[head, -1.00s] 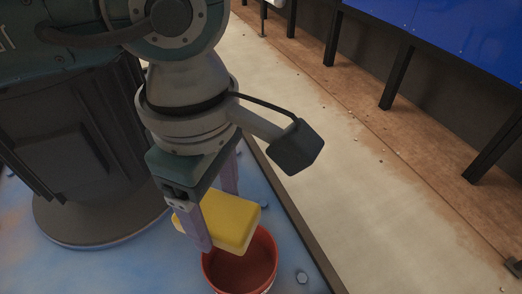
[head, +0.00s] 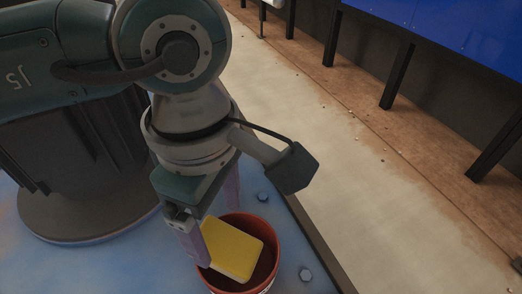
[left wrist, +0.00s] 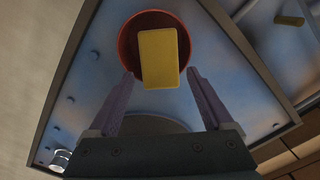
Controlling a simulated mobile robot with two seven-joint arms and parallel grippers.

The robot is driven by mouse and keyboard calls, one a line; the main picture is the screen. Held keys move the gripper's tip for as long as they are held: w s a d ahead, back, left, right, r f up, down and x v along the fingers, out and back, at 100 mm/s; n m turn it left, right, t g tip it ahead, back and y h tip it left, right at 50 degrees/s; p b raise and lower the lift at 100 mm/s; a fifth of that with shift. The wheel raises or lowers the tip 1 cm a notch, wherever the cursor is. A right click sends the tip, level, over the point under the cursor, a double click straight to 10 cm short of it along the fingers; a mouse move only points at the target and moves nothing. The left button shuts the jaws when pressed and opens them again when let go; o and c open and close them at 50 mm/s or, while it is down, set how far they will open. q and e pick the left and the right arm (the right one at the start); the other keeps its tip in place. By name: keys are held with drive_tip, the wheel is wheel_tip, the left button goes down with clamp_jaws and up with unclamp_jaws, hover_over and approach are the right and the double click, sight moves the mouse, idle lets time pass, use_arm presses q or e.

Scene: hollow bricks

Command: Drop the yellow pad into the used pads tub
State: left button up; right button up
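The yellow pad (head: 233,249) is at the mouth of the red tub (head: 274,240), tilted, with one edge behind my near finger. In the left wrist view, the pad (left wrist: 160,58) lies across the opening of the tub (left wrist: 127,45), one end overlapping the rim. I cannot tell whether it rests there or is falling. My left gripper (head: 213,232) is just above the tub. In the left wrist view, its fingers (left wrist: 160,74) are spread, with gaps on both sides of the pad. My right gripper is not in view.
The tub stands on a blue surface (head: 105,268) with a dark raised edge (head: 310,235) close on its right. Small round studs (head: 305,273) dot the surface. Beyond is a pale floor strip (head: 350,170) and a blue-topped table (head: 450,35) on dark legs.

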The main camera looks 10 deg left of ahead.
use_arm(q)
drive_tip(key=shift+o, duration=1)
wheel_tip(320, 180, up, 10)
drive_tip(key=shift+p, duration=0.45)
